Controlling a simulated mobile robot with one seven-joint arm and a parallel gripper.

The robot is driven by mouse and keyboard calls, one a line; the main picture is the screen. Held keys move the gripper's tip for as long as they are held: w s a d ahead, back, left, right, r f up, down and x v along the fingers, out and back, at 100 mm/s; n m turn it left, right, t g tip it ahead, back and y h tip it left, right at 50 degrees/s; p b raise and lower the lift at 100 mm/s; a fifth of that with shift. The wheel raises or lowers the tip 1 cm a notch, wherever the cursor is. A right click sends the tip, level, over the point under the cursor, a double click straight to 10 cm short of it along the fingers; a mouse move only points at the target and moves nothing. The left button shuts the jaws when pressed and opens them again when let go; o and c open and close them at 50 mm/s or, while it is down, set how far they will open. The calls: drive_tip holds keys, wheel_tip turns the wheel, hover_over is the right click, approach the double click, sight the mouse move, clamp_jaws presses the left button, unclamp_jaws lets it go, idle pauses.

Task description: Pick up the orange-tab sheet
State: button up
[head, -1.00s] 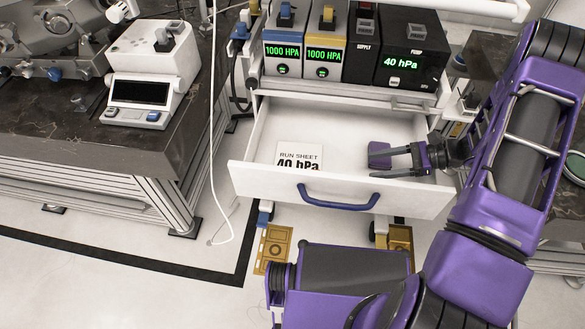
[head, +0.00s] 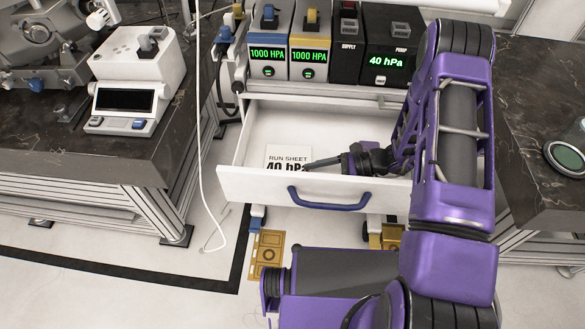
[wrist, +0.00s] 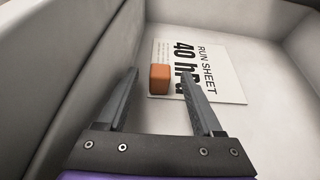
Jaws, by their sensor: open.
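The run sheet (head: 287,154), white with "RUN SHEET 40 hPa" printed on it, lies flat in the open drawer. In the wrist view the sheet (wrist: 222,77) shows its block-like orange tab (wrist: 159,79) at its near edge. My gripper (head: 308,166) is inside the drawer at the sheet's right side. In the wrist view my gripper (wrist: 160,74) is open, with the orange tab showing between the two fingers. The right finger covers part of the print. I cannot tell how high the fingertips are above the tab. The tab is hidden in the head view.
The white drawer (head: 233,183) with a blue handle (head: 328,201) is pulled out under the pressure units (head: 388,60). Its walls stand close around my gripper. A white device (head: 132,85) stands on the left bench. The drawer floor beyond the sheet is bare.

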drive_tip(key=shift+a+f, duration=0.25)
drive_tip(key=shift+a, duration=0.4)
clamp_jaws()
drive_tip(key=shift+r, duration=0.1)
